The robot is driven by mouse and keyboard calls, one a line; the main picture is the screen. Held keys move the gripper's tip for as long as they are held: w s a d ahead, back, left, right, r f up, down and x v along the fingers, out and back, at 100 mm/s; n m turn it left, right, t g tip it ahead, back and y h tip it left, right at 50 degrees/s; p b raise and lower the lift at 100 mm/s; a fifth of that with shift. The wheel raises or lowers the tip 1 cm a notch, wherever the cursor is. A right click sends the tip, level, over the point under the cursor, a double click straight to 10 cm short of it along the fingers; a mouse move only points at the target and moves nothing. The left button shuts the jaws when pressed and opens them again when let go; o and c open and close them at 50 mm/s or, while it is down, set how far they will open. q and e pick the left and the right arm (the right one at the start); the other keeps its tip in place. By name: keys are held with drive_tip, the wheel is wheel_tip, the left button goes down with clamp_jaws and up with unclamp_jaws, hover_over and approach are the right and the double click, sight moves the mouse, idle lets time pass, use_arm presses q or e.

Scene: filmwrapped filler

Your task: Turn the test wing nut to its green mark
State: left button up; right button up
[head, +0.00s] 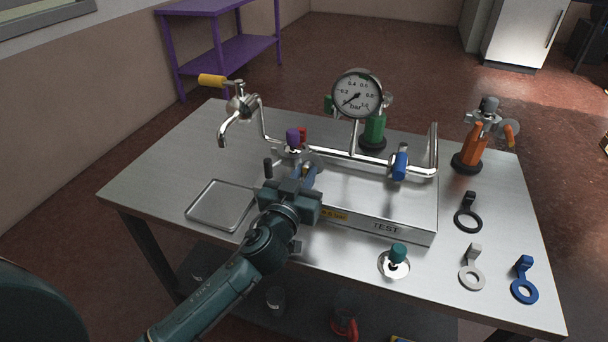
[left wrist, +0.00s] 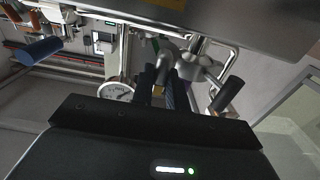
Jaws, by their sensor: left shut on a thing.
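The metal test rig (head: 430,238), labelled TEST, stands on the steel table. My left gripper (head: 294,178) is at its front left, below a purple knob (head: 292,136). In the left wrist view, the dark fingers (left wrist: 163,88) are shut on a small grey metal part, which I take to be the test wing nut (left wrist: 163,64). The fingers and gripper body hide most of it in the head view. I cannot make out its green mark or its angle. My right gripper is not in view.
A pressure gauge (head: 357,95) and a blue lever (head: 400,165) sit on the rig's pipe. A yellow-handled tap (head: 240,104) is at left, above an empty tray (head: 216,206). A teal knob (head: 398,252) is in front.

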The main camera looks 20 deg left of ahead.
use_arm(q)
clamp_jaws()
